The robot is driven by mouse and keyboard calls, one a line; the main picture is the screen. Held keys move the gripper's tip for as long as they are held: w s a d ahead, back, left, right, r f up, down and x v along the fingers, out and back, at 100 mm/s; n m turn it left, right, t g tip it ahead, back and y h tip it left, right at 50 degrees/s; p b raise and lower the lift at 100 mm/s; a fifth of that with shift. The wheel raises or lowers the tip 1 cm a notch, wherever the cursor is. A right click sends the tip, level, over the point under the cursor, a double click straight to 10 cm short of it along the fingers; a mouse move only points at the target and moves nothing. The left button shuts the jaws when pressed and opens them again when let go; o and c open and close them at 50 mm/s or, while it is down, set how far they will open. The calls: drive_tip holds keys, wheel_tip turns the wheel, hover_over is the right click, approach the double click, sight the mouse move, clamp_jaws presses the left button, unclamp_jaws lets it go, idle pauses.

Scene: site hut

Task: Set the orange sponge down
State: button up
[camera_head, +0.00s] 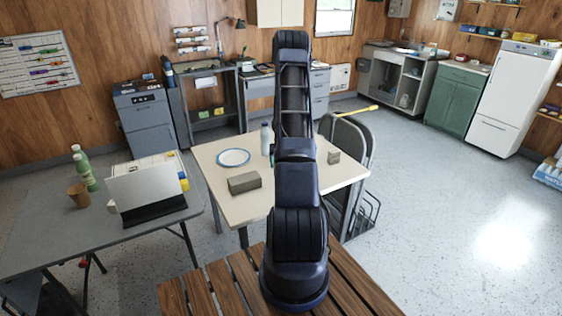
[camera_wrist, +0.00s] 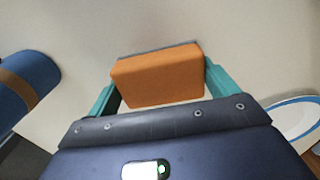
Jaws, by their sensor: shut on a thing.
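The orange sponge (camera_wrist: 157,78) is a block held between the two teal fingers of my gripper (camera_wrist: 161,86) in the wrist view. A dark grey strip shows along its far edge. The pale top of the table (camera_wrist: 250,40) lies beyond it; I cannot tell whether the sponge touches it. In the head view my arm hides the sponge and most of the gripper, over the cream table (camera_head: 212,183).
A grey-brown block (camera_head: 244,183) and a small box (camera_head: 334,156) also lie there. Folded chairs (camera_head: 352,140) stand at its right.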

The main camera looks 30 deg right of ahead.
drive_tip(key=o, duration=0.8)
wheel_tip(320, 180, up, 12)
drive_tip(key=s+a+r+t, duration=0.1)
drive_tip(key=s+a+r, duration=0.4)
drive_tip(key=r, duration=0.4)
drive_tip(key=s+a+r, duration=0.4)
drive_tip(key=a+r, duration=0.4)
drive_tip(key=r, duration=0.1)
drive_tip(key=s+a+r+t, duration=0.1)
drive_tip(key=s+a+r, duration=0.4)
drive_tip(key=r, duration=0.4)
drive_tip(key=s+a+r+t, duration=0.1)
drive_tip(key=s+a, duration=0.3)
drive_tip(key=s, duration=0.5)
drive_tip(key=s+a+r, duration=0.3)
drive_tip(key=s+a, duration=0.2)
drive_tip(key=s, duration=0.4)
drive_tip(key=s+a+r+t, duration=0.1)
drive_tip(key=s+a+r, duration=0.1)
drive_tip(key=s+a, duration=0.3)
drive_tip(key=s, duration=0.4)
drive_tip(key=shift+t, duration=0.3)
